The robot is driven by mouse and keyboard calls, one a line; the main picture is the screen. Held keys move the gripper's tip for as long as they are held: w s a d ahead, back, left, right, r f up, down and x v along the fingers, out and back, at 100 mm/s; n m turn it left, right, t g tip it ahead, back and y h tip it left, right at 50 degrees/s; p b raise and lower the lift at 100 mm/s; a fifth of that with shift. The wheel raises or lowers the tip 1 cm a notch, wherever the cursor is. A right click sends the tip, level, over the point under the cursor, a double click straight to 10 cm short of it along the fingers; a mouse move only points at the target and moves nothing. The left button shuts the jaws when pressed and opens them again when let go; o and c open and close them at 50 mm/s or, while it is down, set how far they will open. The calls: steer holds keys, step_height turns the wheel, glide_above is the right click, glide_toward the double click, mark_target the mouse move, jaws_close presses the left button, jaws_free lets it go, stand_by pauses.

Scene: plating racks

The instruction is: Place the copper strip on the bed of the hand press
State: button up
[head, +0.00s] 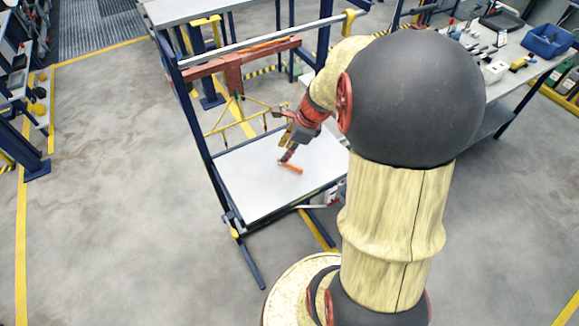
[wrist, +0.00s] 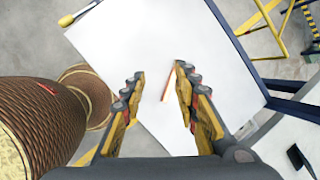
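The copper strip (head: 291,168) is a short, thin orange-brown piece at the middle of a flat white bed (head: 250,190) in a blue frame, with a rust-red beam above its far side. The strip appears to lie flat on the bed. In the wrist view the strip (wrist: 165,84) shows in the gap between my fingertips, with clear space on both sides. My gripper (head: 285,158) points down just above the strip, in the wrist view (wrist: 160,72) open and not touching it. The wrist view also shows the white bed (wrist: 150,40).
The rust-red beam (head: 232,68) and blue uprights (head: 200,130) stand around the bed's far and left sides. A yellow wire rack (head: 240,118) hangs at the far edge. A workbench (head: 495,75) with a blue bin (head: 549,41) stands at the right.

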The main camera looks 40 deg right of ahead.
mark_target(291, 164)
steer(key=d+f+m, duration=0.2)
steer(key=s+d+f+m, duration=0.1)
steer(key=d+f+m, duration=0.1)
steer(key=shift+d+f, duration=0.35)
steer(key=shift+f, duration=0.05)
steer(key=shift+w+f+m+b, duration=0.15)
steer(key=shift+w+f+b, duration=0.1)
steer(key=shift+f, duration=0.35)
steer(key=shift+w+f+m+b, duration=0.1)
steer(key=shift+f+m+b, duration=0.1)
steer(key=shift+f, duration=0.4)
steer(key=shift+b+x, duration=1)
steer(key=shift+x, duration=1.5)
steer(key=shift+w+a+f, duration=0.1)
steer(key=shift+c, duration=0.4)
jaws_close()
